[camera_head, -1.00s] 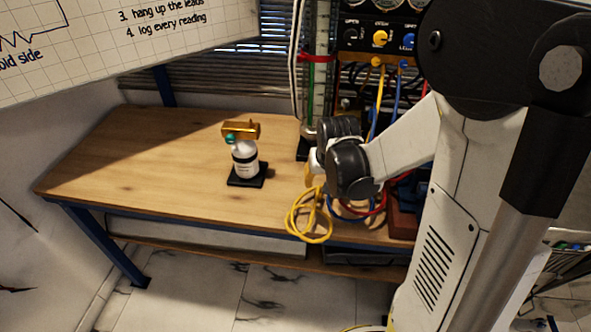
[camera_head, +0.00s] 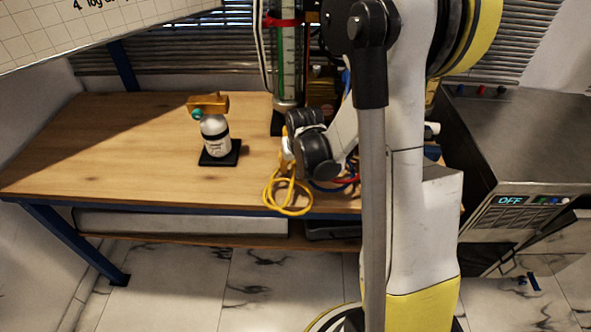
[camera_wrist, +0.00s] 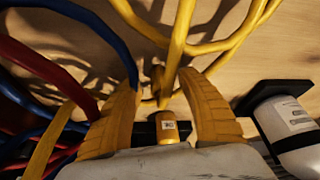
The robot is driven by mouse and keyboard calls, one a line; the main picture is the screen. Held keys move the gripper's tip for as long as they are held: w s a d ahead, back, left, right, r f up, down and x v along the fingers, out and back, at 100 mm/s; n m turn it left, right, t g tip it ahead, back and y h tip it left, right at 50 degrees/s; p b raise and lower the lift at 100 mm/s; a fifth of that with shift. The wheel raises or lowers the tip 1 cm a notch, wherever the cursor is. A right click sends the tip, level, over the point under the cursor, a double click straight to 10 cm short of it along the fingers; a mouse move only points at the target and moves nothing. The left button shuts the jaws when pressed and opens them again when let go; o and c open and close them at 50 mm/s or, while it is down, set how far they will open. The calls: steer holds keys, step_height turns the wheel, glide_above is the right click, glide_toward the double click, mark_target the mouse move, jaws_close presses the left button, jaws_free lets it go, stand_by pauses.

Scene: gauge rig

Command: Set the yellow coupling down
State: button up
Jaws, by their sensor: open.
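The yellow coupling (camera_wrist: 168,128) shows in the wrist view, with a small white label on it and a thick yellow lead running away from it. My gripper (camera_wrist: 160,82) has its two yellowish fingers spread apart, one on each side of the coupling, with gaps visible between. I cannot tell whether the coupling rests on the wooden table (camera_head: 120,150). In the head view my gripper (camera_head: 285,165) is low over the table's front right part, mostly hidden by my wrist. The coupling cannot be made out there. The looped yellow lead (camera_head: 287,197) hangs at the front edge.
A white bottle-like cylinder (camera_head: 214,130) with a brass top stands on a black base left of my gripper. Blue and red leads (camera_wrist: 40,60) crowd the wrist view's left side. A clear upright tube (camera_head: 288,65) stands behind. The table's left half is free.

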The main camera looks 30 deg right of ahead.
steer(key=shift+r, duration=0.1)
jaws_close()
